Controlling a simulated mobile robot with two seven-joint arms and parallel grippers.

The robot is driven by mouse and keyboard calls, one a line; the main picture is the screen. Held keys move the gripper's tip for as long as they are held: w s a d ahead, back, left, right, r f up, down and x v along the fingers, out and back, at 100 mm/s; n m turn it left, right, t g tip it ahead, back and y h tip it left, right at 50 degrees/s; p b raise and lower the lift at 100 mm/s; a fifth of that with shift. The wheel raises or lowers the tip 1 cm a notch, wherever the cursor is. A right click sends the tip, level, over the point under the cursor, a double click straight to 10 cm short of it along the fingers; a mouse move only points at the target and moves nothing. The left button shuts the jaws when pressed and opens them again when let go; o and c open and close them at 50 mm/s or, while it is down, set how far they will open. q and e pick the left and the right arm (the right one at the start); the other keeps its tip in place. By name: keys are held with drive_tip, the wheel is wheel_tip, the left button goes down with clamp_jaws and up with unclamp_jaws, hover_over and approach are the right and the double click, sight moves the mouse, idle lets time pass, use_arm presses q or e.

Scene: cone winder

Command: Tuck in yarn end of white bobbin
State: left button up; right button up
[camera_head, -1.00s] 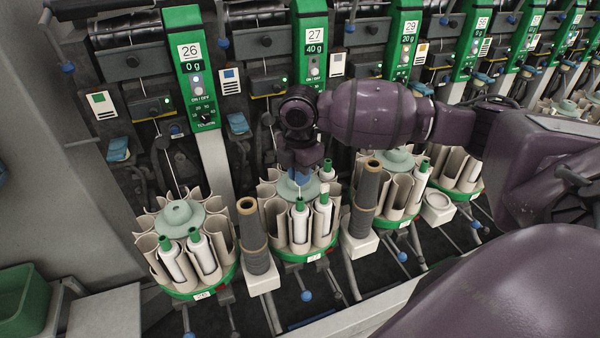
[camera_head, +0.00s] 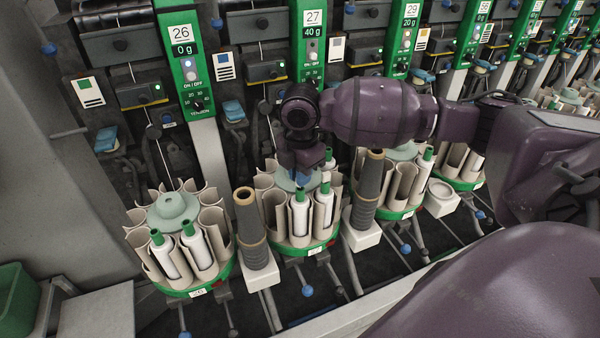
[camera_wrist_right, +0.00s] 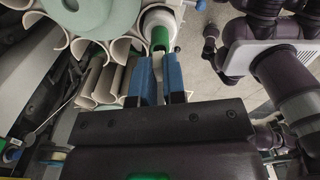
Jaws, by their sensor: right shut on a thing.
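My right gripper (camera_head: 303,177) points down over the round bobbin magazine under unit 27, with its blue fingertips partly hidden by my wrist. Two other white bobbins with green tips, one on the left (camera_head: 299,216) and one on the right (camera_head: 324,207), stand upright in front pockets of this magazine. My left gripper is not in view.
A magazine under unit 26 (camera_head: 172,207) holds two white bobbins. Dark cones on pale blocks stand left (camera_head: 254,230) and right (camera_head: 368,190) of the middle magazine, close to my arm. More units continue rightward. A green bin (camera_head: 18,300) is at lower left.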

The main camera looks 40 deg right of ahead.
drive_tip(key=shift+f, duration=0.1)
drive_tip(key=shift+f, duration=0.25)
idle(0.3)
drive_tip(key=shift+f+p, duration=0.2)
drive_tip(key=shift+p, duration=0.75)
idle(1.4)
drive_tip(key=o, duration=1.2)
idle(0.4)
